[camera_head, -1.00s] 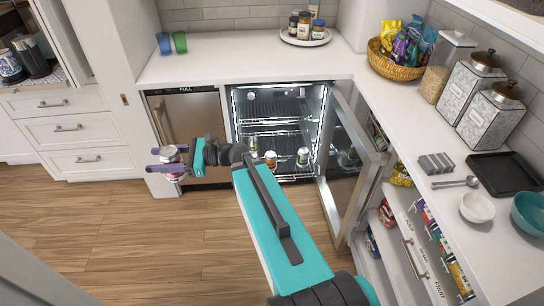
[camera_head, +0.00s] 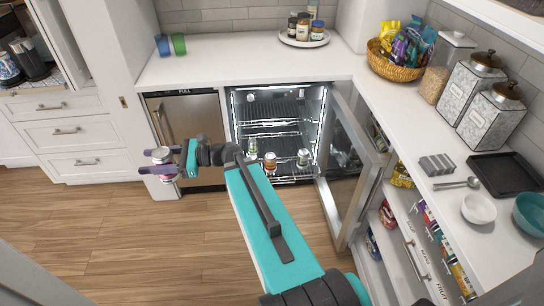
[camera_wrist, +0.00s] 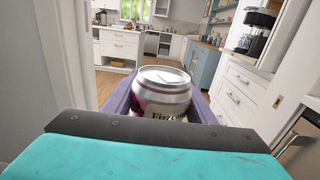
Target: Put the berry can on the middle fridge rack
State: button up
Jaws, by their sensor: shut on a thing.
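The berry can (camera_wrist: 163,88) shows in the wrist view as a silver-topped can with a pink and white label, upright between my purple fingers. My gripper (camera_head: 162,160) is shut around it, and the can's top and lower part show above and below the fingers in the head view. The gripper holds it in the air in front of the steel appliance, left of the open fridge (camera_head: 276,90). The fridge has several wire racks; the middle rack (camera_head: 275,135) looks empty where I can see it. My arm is near the lower front of the fridge.
The fridge door (camera_head: 352,170) stands open to the right. Open wood floor (camera_head: 120,240) lies in front.

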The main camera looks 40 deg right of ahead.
aim_at(287, 168)
jog(key=i, duration=0.95)
jog(key=z, duration=0.05)
